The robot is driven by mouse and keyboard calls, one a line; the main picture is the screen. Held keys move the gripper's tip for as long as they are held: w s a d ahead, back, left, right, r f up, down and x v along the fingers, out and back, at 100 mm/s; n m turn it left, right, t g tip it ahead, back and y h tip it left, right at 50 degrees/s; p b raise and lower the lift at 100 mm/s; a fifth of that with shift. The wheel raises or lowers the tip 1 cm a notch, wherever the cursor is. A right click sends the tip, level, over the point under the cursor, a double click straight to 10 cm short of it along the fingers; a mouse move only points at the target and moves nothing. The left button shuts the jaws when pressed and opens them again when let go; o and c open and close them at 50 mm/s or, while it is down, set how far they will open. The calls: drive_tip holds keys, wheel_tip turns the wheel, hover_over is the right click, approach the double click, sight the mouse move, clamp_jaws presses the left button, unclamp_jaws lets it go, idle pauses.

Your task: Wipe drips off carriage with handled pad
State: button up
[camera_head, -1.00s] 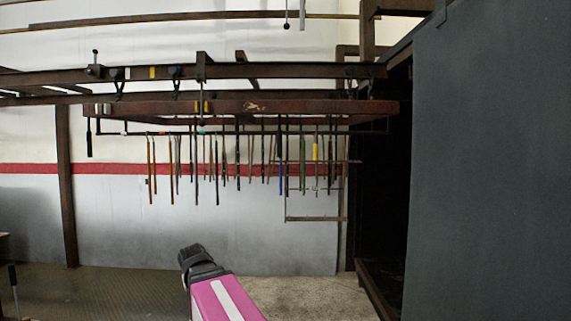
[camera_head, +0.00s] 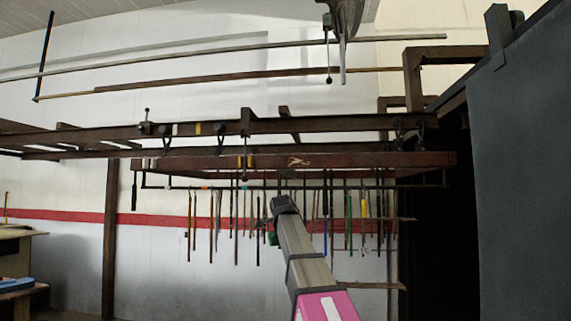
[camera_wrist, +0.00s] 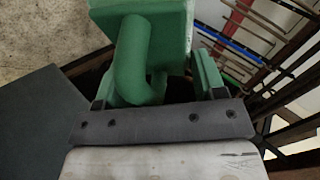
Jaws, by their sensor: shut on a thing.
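My gripper (camera_wrist: 158,88) shows in the wrist view, shut on the handle of a green pad. The green handled pad (camera_wrist: 172,22) has a blocky body at the top and a thick curved handle in front of the jaws. The pad's wiping face is hidden. In the head view my arm reaches up in front of the hanging rods; I cannot make out the jaws there. A long reddish-brown beam (camera_head: 330,161) hangs below the dark rail (camera_head: 320,125), with many thin rods under it. I cannot tell which part is the carriage, and no drips can be made out.
A large dark grey panel (camera_head: 520,170) stands close on the right. A grey metal piece (camera_head: 346,20) hangs at the top. A brown post (camera_head: 110,240) stands at the left. In the wrist view, colored rods and dark bars lie to the upper right.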

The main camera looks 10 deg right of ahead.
wheel_tip(320, 180, up, 30)
drive_tip(key=w+m+t+h, duration=0.2)
drive_tip(key=m+h, duration=0.5)
drive_tip(key=m, duration=0.1)
drive_tip(key=shift+w+d, duration=0.2)
drive_tip(key=shift+w, duration=0.7)
drive_tip(key=shift+w+d, duration=0.25)
drive_tip(key=shift+w, duration=0.65)
drive_tip(key=shift+w+d, duration=0.2)
drive_tip(key=shift+w, duration=0.7)
drive_tip(key=shift+w+d, duration=0.3)
drive_tip(key=shift+w, duration=0.55)
drive_tip(key=shift+s+d, duration=0.3)
drive_tip(key=shift+d, duration=0.5)
drive_tip(key=shift+s+d, duration=0.3)
drive_tip(key=shift+d, duration=0.5)
drive_tip(key=shift+s+d, duration=0.4)
drive_tip(key=shift+d, duration=0.9)
drive_tip(key=shift+s+d, duration=0.35)
drive_tip(key=shift+d, duration=0.9)
drive_tip(key=shift+s+d, duration=0.4)
drive_tip(key=shift+d, duration=0.9)
drive_tip(key=shift+w, duration=0.1)
